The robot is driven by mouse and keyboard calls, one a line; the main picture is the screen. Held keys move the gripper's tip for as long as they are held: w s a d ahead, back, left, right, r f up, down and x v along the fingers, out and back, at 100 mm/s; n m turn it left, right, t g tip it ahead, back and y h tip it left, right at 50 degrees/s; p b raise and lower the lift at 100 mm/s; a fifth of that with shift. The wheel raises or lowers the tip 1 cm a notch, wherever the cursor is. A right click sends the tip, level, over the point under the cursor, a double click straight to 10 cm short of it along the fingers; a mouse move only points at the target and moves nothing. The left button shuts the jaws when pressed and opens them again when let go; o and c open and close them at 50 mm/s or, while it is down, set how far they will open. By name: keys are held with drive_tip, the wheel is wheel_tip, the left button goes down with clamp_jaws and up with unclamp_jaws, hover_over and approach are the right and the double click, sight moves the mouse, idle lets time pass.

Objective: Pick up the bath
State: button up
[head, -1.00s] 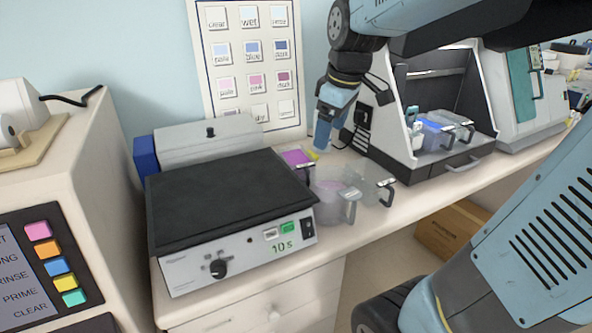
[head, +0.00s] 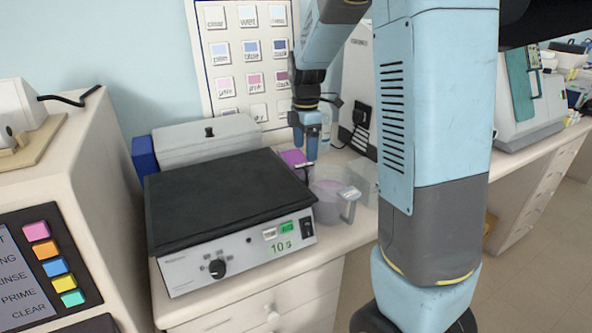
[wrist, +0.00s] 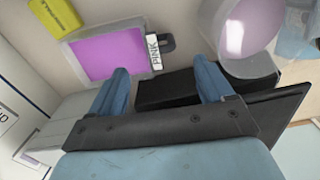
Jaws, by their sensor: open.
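A square bath of magenta liquid (head: 293,158) stands at the right rear of the hot plate. In the wrist view this bath (wrist: 108,60) lies beyond my left finger, with a label reading PINK and a dark handle on its right side. My gripper (head: 305,150) is above the counter beside the bath. In the wrist view my gripper (wrist: 163,82) is open, with nothing held between its fingers; the handle is just beyond the gap. A round clear vessel with pinkish liquid (head: 328,205) stands nearer the counter's front and also shows in the wrist view (wrist: 243,28).
The black-topped hot plate (head: 225,195) is close on the left. A clear container (head: 362,178) stands right of the round vessel. A yellow object (wrist: 55,17) lies beyond the bath. A colour chart (head: 240,60) hangs behind. My arm hides much of the right counter.

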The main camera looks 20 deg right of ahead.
sight(298, 169)
wheel_tip(298, 169, down, 11)
drive_tip(key=shift+f, duration=0.1)
idle(0.6)
drive_tip(key=shift+d, duration=0.1)
drive_tip(key=shift+c, duration=0.3)
clamp_jaws()
idle(0.3)
